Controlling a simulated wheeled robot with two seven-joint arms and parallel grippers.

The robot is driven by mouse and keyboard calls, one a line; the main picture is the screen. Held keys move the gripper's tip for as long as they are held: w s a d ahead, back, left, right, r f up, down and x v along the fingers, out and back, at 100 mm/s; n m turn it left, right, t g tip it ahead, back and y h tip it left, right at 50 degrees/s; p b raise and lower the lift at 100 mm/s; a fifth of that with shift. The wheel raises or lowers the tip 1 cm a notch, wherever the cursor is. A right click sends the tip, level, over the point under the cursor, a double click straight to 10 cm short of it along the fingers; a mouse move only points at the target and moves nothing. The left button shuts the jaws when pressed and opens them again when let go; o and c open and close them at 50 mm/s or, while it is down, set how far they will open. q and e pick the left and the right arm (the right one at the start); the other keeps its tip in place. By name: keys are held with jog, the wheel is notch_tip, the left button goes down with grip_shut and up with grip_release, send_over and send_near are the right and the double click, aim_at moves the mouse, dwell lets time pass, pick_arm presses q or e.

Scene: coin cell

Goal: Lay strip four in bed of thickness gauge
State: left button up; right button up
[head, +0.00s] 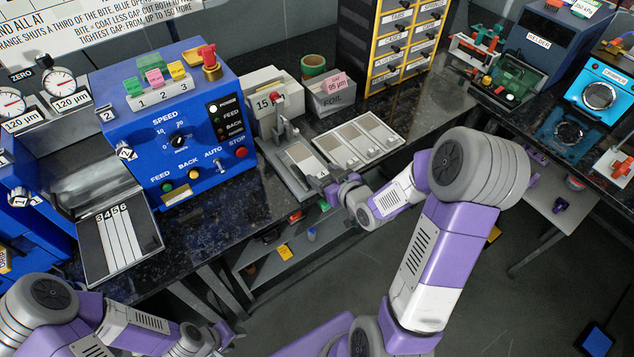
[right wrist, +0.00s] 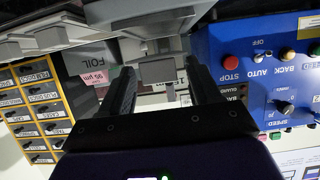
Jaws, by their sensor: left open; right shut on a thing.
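The thickness gauge (head: 270,128) is a grey stand with a red-topped post on the dark bench, right of the blue machine. Its low grey bed (head: 284,176) reaches toward the bench's front edge. A pale flat piece (head: 304,158), apparently strip four, lies over the bed; I cannot tell whether it is fully down. My right gripper (head: 331,187) is at the front end of the bed, shut on this piece. In the right wrist view its fingers (right wrist: 163,92) frame the gauge; the grip itself is unclear. My left gripper (head: 228,336) is open and empty, low in front of the bench.
A dark tray (head: 151,236) with pale strips under numbers 3 to 6 lies at the left. A pale panelled plate (head: 385,128) is right of the gauge. A foil box (head: 330,97) and green roll (head: 313,66) stand behind. The blue machine (head: 170,120) flanks the gauge.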

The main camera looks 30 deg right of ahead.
aim_at(306, 161)
jog(key=w, duration=0.3)
jog(key=shift+w+a, duration=0.15)
jog(key=shift+w, duration=0.1)
jog(key=shift+f+b, duration=0.75)
jog(key=shift+f, duration=1)
